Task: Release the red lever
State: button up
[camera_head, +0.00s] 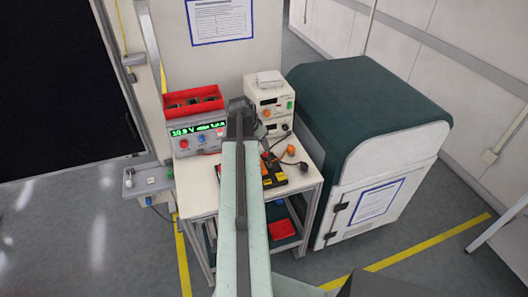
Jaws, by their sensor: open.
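My arm reaches from the bottom of the view up over the white trolley top (200,187). My gripper (241,108) is the dark end of the arm, open, in front of the instruments at the back of the trolley. I cannot make out a red lever for certain. My arm and gripper hide part of the trolley top. Small red and orange parts, with a dark cable, lie just right of my arm, among them an orange piece (290,150). I cannot tell whether the gripper touches anything.
A power supply with a green display (197,133) carries a red bin (193,101). A white instrument (270,100) stands right of the gripper. A green-topped cabinet (365,110) stands close on the right. A red tray (282,229) sits on the lower shelf.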

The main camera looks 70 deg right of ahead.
aim_at(265, 153)
jog(key=b+x, duration=0.6)
jog(key=x, duration=0.1)
jog(key=shift+f+b, duration=0.3)
jog(key=shift+r, duration=0.1)
jog(key=shift+c, duration=0.4)
